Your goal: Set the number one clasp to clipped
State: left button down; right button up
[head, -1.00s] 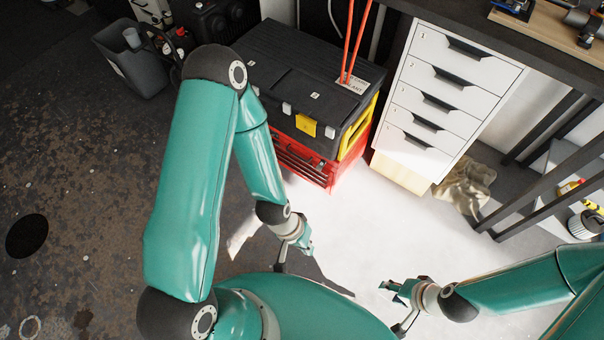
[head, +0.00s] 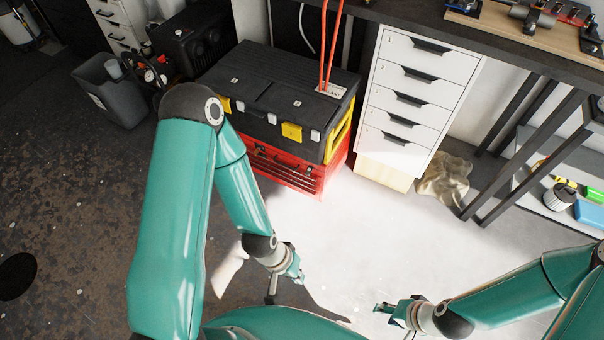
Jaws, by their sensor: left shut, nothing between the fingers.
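A black toolbox (head: 262,75) with a flat lid sits on a red case. Its front edge carries a yellow clasp (head: 291,132) on the right and another yellow clasp (head: 223,104) on the left, partly hidden by my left arm. Small white labels lie on the lid; their numbers are too small to read, so I cannot tell which clasp is number one or how either is set. My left gripper (head: 296,276) is shut and empty, below and apart from the toolbox. My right gripper (head: 384,308) is lower right, far from the clasps; its jaws are unclear.
The red case (head: 285,170) stands on the floor. The bright floor before the toolbox is clear.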

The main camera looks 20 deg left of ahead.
aim_at(310, 168)
jog(key=z, duration=0.1)
jog(key=i, duration=0.95)
jog(key=u, duration=0.1)
